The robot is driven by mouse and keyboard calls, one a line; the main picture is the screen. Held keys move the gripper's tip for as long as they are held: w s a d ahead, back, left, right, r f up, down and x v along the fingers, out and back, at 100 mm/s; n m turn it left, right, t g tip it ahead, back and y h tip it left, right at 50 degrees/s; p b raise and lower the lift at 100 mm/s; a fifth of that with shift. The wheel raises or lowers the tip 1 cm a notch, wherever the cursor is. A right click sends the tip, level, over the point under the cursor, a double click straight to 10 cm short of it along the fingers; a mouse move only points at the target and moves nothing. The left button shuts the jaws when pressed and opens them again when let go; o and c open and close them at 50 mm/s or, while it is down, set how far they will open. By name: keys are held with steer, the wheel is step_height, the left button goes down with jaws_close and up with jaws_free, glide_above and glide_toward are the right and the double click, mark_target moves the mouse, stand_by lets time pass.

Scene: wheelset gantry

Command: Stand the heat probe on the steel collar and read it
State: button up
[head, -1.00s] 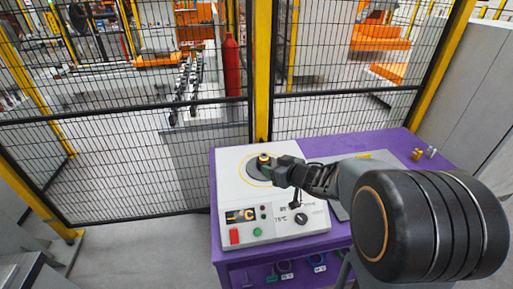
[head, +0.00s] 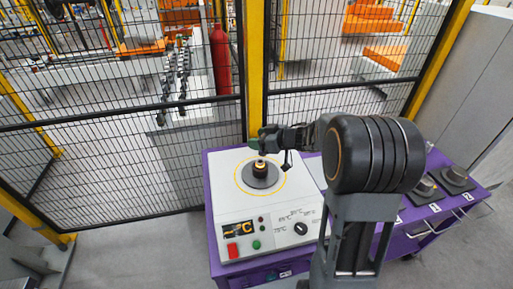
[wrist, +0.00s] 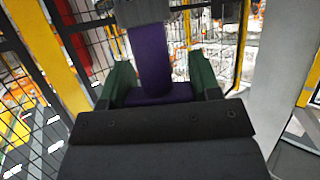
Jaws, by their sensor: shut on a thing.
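The heater unit (head: 222,203) is a pale box on a purple cart, with a round plate on top. A dark, stepped ring, apparently the steel collar (head: 260,173), sits on that plate, with a small pale and purple top. My gripper (head: 267,138) is just behind and above the collar in the head view. In the wrist view its green fingers (wrist: 160,88) are shut on a purple piece (wrist: 151,58), apparently the heat probe. Its grey end shows at the top of that view. I cannot tell whether the probe touches the collar.
The heater's front has a small lit display (head: 237,227), a red button (head: 232,250), a green button and a dial (head: 300,228). Dark blocks (head: 457,175) sit on the cart's right side. A mesh fence (head: 110,130) with a yellow post (head: 256,70) stands behind.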

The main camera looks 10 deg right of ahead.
steer(key=w+f, duration=0.2)
steer(key=f, duration=0.1)
steer(key=shift+w+a, duration=0.1)
steer(key=shift+w, duration=0.2)
steer(key=shift+w+f, duration=0.1)
steer(key=shift+f, duration=1.55)
steer(key=shift+f, duration=0.1)
steer(key=shift+f, duration=0.1)
steer(key=o, duration=1)
steer(key=shift+c, duration=0.2)
